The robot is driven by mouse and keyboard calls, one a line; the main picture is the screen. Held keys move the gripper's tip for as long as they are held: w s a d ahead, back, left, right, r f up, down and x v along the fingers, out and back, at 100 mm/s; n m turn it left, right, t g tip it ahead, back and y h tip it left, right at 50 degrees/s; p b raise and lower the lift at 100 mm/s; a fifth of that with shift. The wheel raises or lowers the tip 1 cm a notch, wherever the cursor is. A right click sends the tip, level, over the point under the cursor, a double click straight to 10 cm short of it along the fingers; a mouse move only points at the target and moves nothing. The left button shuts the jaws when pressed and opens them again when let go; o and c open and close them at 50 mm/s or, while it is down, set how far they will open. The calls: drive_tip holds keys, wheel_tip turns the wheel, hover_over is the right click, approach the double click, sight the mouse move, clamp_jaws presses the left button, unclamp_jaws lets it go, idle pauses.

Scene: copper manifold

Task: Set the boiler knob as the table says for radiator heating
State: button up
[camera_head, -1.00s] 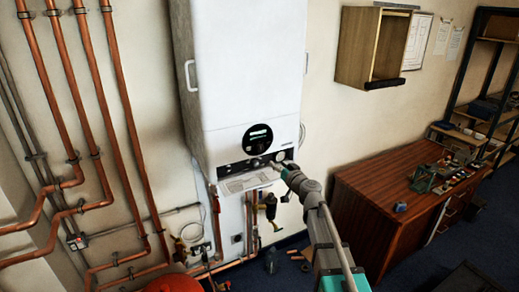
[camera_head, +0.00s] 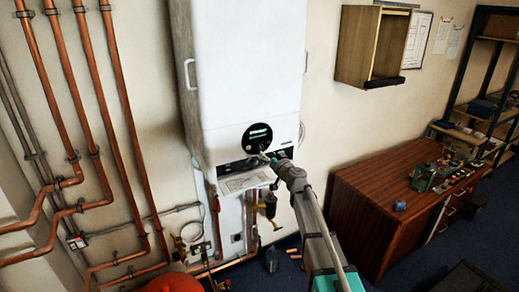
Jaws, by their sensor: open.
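The white boiler (camera_head: 248,65) hangs on the wall, with a round black display (camera_head: 257,137) low on its front. A dark control strip (camera_head: 235,166) runs below the display. My gripper (camera_head: 265,157) is at the strip's right part, just under the display, and it covers the knob area there. I cannot make out the knob or whether the fingers touch it. A pale flap or sheet with small print (camera_head: 244,181) sticks out below the strip. Its text is too small to read.
Copper pipes (camera_head: 118,130) run down the wall at left. Pipes and valves sit under the boiler. A wooden desk (camera_head: 385,195) with small items stands at right. An open wooden cabinet (camera_head: 368,47) hangs above it. Blue floor lies between boiler and desk.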

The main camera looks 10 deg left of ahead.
sight(261, 148)
drive_tip(key=x, duration=0.6)
drive_tip(key=shift+w+a, duration=0.15)
drive_tip(key=shift+w, duration=0.05)
clamp_jaws()
